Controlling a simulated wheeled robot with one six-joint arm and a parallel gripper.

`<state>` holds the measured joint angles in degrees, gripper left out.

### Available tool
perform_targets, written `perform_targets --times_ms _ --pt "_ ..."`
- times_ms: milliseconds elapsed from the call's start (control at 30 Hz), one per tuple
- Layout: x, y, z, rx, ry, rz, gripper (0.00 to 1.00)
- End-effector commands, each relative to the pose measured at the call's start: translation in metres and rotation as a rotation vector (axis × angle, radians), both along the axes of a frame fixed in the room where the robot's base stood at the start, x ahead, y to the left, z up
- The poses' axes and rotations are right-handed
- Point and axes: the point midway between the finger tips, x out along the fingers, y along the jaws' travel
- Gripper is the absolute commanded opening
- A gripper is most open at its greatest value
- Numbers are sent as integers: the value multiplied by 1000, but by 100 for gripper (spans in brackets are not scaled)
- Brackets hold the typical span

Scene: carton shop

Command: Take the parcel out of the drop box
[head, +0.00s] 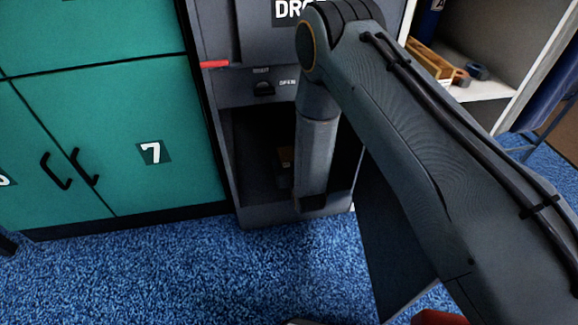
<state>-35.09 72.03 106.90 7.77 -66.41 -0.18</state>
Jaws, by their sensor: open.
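The drop box (225,160) is a dark grey cabinet in the middle of the head view. Its lower compartment is open and dark inside. The fingertips cannot be made out, and I see nothing clearly held.
A dark panel (392,245), apparently the box's open door, stands out at the right, partly behind my arm. Teal lockers (150,110) are on the left. A white shelf (485,90) with a wooden tray is at the upper right. The blue carpet (210,275) in front is clear.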

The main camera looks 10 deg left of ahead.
Motion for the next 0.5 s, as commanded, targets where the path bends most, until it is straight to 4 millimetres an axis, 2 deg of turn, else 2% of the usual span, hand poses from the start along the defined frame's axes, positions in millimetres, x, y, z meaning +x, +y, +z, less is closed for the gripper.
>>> perform_targets --times_ms 167,500 --pt "0 1 1 0 0 1 67" --pt "0 1 1 1 -1 1 17"
